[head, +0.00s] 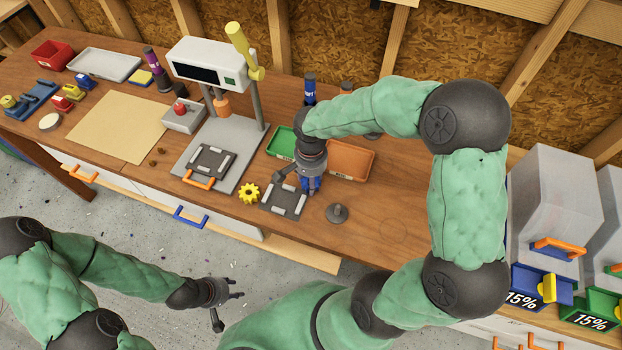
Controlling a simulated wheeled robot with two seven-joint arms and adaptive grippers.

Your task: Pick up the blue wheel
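A small blue object (310,185), which looks like the blue wheel, is at the fingertips of my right gripper (309,187), low over the bench beside a dark square frame with light bars (284,198). The gripper covers much of it, and I cannot tell whether the fingers grip it or only surround it. My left gripper (238,289) hangs over the grey floor in front of the bench, open and empty, its two fingers apart.
A yellow gear (249,193), a grey knobbed disc (337,213), a green tray (282,143) and an orange tray (351,160) lie around the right gripper. A white-headed machine (208,64) stands left. Grey bins (554,205) stand right. The bench front right of the disc is clear.

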